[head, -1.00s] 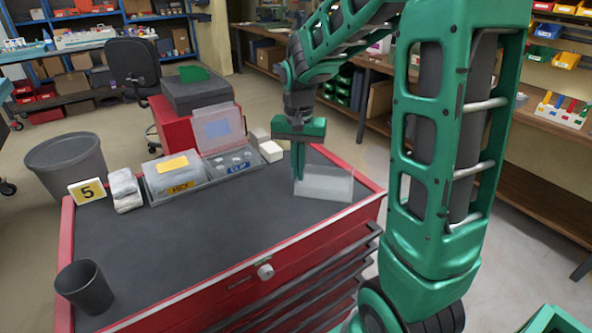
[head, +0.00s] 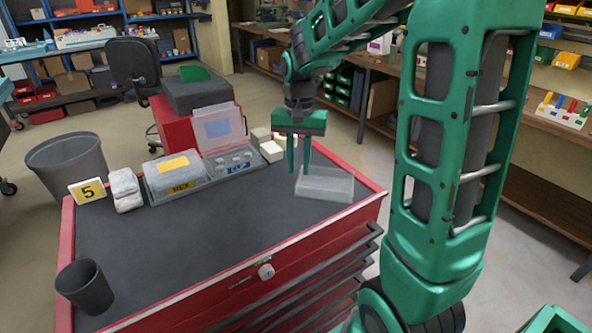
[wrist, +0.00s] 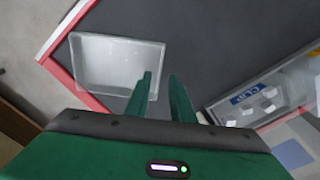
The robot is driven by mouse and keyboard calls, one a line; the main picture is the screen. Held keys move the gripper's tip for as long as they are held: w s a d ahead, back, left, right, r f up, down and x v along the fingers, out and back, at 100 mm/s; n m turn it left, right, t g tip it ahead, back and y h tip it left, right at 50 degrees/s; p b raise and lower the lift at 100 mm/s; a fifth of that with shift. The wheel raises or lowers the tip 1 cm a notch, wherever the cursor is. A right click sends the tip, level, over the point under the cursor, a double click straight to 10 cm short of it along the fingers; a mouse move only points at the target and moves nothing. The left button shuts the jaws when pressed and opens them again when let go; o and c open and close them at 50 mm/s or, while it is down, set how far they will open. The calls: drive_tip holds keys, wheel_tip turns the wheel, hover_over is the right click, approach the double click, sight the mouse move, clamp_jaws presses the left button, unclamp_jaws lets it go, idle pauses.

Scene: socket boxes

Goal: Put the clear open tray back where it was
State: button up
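The clear open tray (head: 325,186) sits on the dark top of the red tool cabinet, near its right edge. It also shows in the wrist view (wrist: 112,66), upright and empty-looking. My gripper (head: 298,172) is open above the tray's left wall, with its two fingers apart. In the wrist view its fingertips (wrist: 160,76) appear on either side of the line of that wall. I cannot tell whether a finger touches the tray.
A grey holder with a closed HEX box (head: 177,175) and an open-lidded CLIP box (head: 222,129) stands left of the tray. Pale blocks (head: 270,151), a number 5 card (head: 87,190) and a dark cup (head: 84,287) are also on the cabinet. Its middle (head: 200,235) is clear.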

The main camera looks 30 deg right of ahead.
wheel_tip(320, 180, up, 10)
drive_tip(key=s+d+f+n, duration=0.1)
drive_tip(key=s+f, duration=0.3)
drive_tip(key=s, duration=0.9)
drive_tip(key=s+d+f+n, duration=0.1)
drive_tip(key=s+d+f, duration=0.2)
drive_tip(key=s, duration=1)
wheel_tip(320, 180, down, 2)
drive_tip(key=shift+d, duration=0.2)
drive_tip(key=shift+s, duration=0.1)
